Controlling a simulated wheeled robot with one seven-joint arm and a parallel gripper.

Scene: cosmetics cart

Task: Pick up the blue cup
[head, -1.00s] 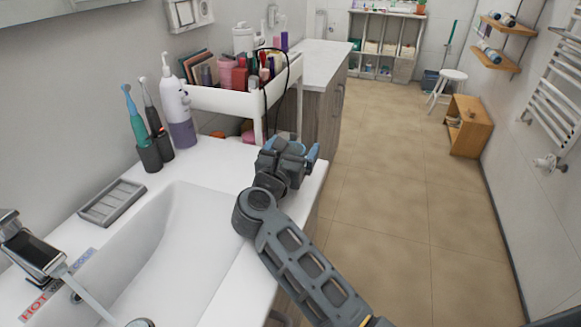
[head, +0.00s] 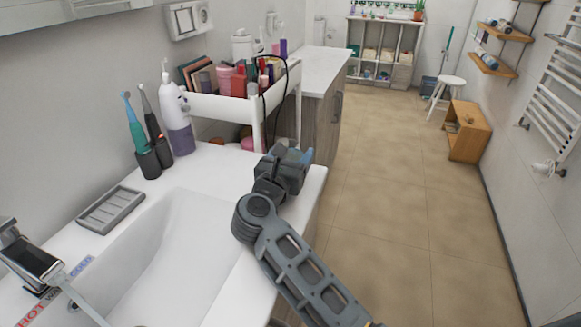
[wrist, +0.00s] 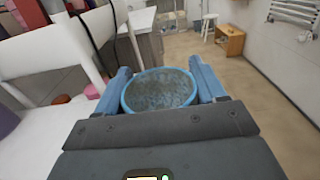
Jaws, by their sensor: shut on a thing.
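The blue cup (wrist: 160,91) shows in the wrist view, seen from above into its open top, with a blue rim and a speckled grey inside. It sits between the two blue fingers of my gripper (wrist: 161,78), which is shut on it. In the head view my gripper (head: 289,163) is over the right edge of the white sink counter, in front of the cart. There the cup is hidden behind the gripper or cannot be told from the blue fingers. Whether it touches the counter cannot be seen.
A white cart (head: 235,107) full of cosmetics, with a dark cable over its edge, stands just beyond the gripper. A soap bottle (head: 178,125), toothbrush holders (head: 150,160) and a grey soap dish (head: 111,209) are on the left. The tiled floor (head: 400,200) on the right is clear.

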